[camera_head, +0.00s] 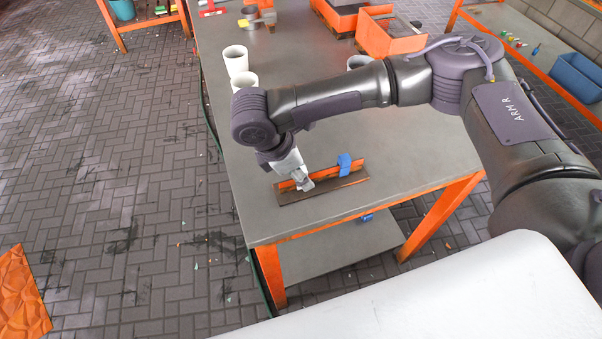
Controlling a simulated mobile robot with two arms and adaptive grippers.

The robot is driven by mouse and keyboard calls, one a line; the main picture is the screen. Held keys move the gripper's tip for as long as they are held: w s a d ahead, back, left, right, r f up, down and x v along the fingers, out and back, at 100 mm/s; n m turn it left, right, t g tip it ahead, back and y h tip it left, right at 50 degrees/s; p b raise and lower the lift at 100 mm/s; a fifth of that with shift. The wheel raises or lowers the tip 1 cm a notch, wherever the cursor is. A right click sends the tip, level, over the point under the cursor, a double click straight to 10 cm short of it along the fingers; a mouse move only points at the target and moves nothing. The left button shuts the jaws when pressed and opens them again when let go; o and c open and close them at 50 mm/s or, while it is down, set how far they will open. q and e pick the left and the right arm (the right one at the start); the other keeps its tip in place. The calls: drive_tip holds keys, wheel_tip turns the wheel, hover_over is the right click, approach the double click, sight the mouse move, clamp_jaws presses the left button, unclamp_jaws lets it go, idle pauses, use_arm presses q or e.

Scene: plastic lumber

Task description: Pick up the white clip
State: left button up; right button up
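My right gripper (302,183) points down at the left part of a low brown holder (325,190) with an orange upright strip (322,176), near the table's front edge. A small pale grey-white piece shows at its fingertips. I cannot tell whether this is the white clip or part of the fingers, nor whether the fingers are open or shut. A blue clip (344,162) sits on the strip to the right of the gripper. My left gripper is not in view.
The grey table (425,165) is bare around the holder. White cups (236,60) stand at the left edge, partly behind my arm. Orange bins (392,38) stand at the back. A blue bin (577,75) is on a bench at right. Another blue piece (367,216) shows below the front edge.

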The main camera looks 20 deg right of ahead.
drive_tip(key=c, duration=0.4)
drive_tip(key=shift+r, duration=0.1)
